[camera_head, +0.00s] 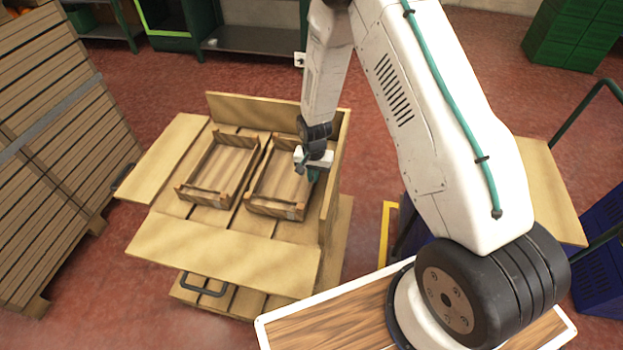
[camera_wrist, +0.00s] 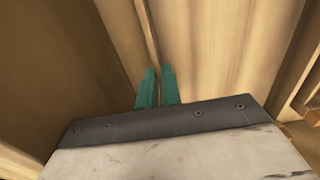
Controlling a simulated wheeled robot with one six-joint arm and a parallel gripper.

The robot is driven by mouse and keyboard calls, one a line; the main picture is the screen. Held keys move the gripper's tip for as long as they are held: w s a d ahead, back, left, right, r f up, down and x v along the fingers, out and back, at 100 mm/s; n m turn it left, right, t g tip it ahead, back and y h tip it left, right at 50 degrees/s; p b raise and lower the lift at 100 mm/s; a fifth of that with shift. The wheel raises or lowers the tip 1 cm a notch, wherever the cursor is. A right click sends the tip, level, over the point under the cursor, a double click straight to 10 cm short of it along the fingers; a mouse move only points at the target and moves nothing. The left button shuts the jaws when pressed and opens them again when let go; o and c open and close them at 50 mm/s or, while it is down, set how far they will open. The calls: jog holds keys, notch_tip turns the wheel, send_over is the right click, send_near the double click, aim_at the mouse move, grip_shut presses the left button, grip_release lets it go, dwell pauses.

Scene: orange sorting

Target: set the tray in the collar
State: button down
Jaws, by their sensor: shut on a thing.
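The wooden collar (camera_head: 225,250) stands on a pallet in the head view, with a broad board along its front and left and upright walls at the back and right. Two slatted wooden trays are inside it. One tray (camera_head: 196,195) is on the left; the other tray (camera_head: 276,209) is close beside it on the right. My gripper (camera_head: 313,174) is at the right tray's right side, near the collar's right wall. In the wrist view its teal fingers (camera_wrist: 158,88) are shut on a thin wooden edge of that tray. Whether this tray rests on the bottom cannot be told.
A tall stack of slatted wooden crates (camera_head: 50,150) stands at the left. Green shelving (camera_head: 260,38) is at the back and green crates (camera_head: 575,35) are at the back right. Blue crates (camera_head: 600,230) stand at the right. Red floor behind the collar is clear.

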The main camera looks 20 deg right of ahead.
jog(key=shift+f, duration=0.8)
jog(key=shift+f, duration=0.1)
jog(key=c, duration=1.6)
grip_release()
